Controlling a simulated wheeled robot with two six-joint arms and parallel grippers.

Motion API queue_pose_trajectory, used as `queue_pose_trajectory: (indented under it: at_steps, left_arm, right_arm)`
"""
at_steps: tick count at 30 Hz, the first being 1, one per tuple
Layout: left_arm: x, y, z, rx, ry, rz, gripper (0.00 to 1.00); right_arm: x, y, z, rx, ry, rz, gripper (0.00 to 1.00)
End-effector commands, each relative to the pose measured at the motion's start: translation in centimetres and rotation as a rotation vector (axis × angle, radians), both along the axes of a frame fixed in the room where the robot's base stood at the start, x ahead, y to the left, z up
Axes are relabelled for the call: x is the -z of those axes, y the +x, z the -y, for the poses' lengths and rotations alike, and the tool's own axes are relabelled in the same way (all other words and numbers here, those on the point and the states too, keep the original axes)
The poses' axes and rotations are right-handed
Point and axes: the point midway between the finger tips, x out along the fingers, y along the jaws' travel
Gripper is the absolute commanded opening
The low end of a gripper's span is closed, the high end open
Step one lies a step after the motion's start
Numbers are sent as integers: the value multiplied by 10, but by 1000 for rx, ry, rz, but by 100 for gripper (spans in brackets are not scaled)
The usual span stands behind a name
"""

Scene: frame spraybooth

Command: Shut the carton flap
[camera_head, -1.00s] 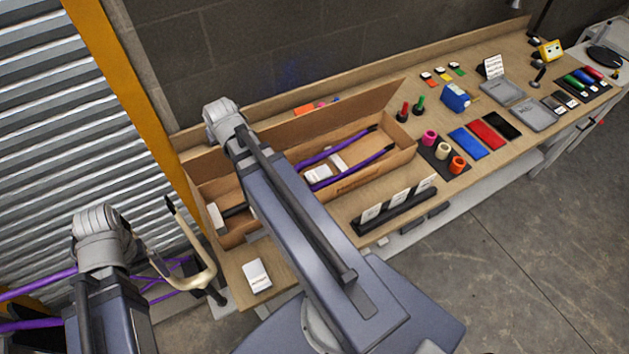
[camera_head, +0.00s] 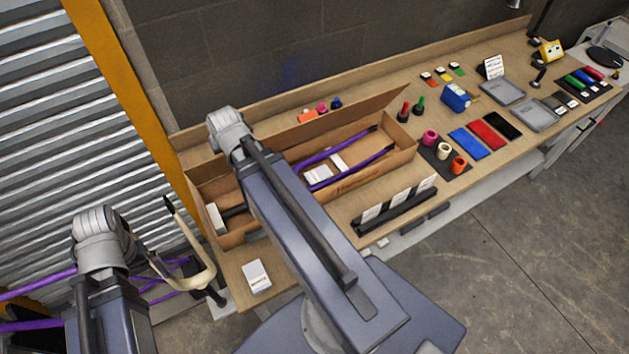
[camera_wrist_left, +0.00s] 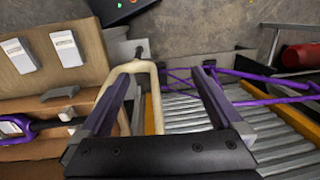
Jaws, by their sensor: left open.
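The long brown carton (camera_head: 385,170) lies on the bench, open at the top, with purple tubes (camera_head: 330,155) and white packs inside. Its back flap (camera_head: 375,112) stands raised, leaning over the rear. My right arm crosses in front of the carton and hides part of it and the flap's left part. My right gripper is hidden. In the left wrist view my left gripper (camera_wrist_left: 160,72) is open and empty, beyond the bench's left end, above a cream handlebar (camera_wrist_left: 153,100). In the head view it cannot be made out clearly. I see no contact with the flap.
The cream handlebar (camera_head: 207,272) and purple frame tubes stand left of the bench. A white pack (camera_head: 256,276) lies on the near corner. A black card rack (camera_head: 395,208) stands in front of the carton. Coloured pots and pads are to the right.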

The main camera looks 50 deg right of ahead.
Motion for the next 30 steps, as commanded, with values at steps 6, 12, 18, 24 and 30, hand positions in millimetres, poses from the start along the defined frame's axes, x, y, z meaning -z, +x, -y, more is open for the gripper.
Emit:
queue_pose_trajectory:
  at_steps: [6,12,18,24,30]
  left_arm:
    - [-2,0,0,-2,0,1,100]
    - [-18,0,0,-1,0,0,100]
    - [-38,0,0,1,0,-1,100]
    - [-56,0,0,3,1,-2,100]
    - [-75,-1,0,0,1,-2,100]
  right_arm:
    - [-2,0,0,0,0,0,0]
    - [-18,0,0,0,0,0,0]
    - [-37,0,0,0,0,0,0]
    - [-56,0,0,0,0,0,0]
    - [-75,0,0,0,0,0,0]
